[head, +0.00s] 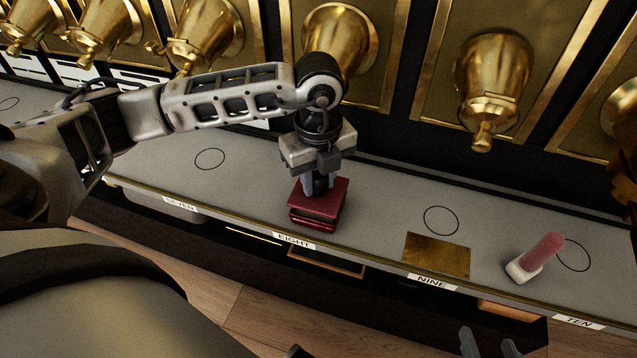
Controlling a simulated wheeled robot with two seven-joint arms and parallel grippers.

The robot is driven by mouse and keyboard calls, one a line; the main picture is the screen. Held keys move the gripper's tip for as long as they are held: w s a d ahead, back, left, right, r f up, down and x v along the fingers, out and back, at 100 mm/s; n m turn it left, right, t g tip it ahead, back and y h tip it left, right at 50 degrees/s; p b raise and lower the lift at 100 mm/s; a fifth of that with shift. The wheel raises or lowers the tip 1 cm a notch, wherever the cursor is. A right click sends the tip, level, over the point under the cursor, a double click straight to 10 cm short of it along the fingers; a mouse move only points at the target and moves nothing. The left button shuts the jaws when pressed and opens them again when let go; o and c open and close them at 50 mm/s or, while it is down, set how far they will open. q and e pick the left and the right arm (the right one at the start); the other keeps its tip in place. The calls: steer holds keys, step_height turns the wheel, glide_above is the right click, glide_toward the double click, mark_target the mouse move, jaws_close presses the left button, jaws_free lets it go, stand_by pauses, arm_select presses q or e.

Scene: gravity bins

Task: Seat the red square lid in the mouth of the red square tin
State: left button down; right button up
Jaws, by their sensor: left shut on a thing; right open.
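The red square lid (337,199) is a flat dark-red plate lying level over the red square tin (312,225). The tin stands on the grey shelf above the label EIGHT, and only its lower front edge shows. A dark line runs between lid and tin; I cannot tell whether the lid sits in the mouth or just above it. My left gripper (320,184) points straight down and is shut at the middle of the lid; the part it grips is hidden between the fingers. My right gripper (490,345) is open and empty at the bottom edge, in front of the shelf.
Brass spouts (491,80) line the back wall above the shelf (385,205). A brass plate (437,255) lies above label NINE. The shelf left of the tin is clear, with a drawn circle.

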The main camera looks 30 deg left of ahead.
arm_select(q)
steer(key=shift+f, duration=0.1)
steer(key=shift+f+b, duration=0.35)
steer(key=shift+b, duration=0.05)
steer(key=shift+f+b, duration=0.6)
steer(key=shift+f, duration=0.2)
stand_by(1.1)
steer(key=c, duration=1)
jaws_free()
steer(key=shift+c, duration=0.2)
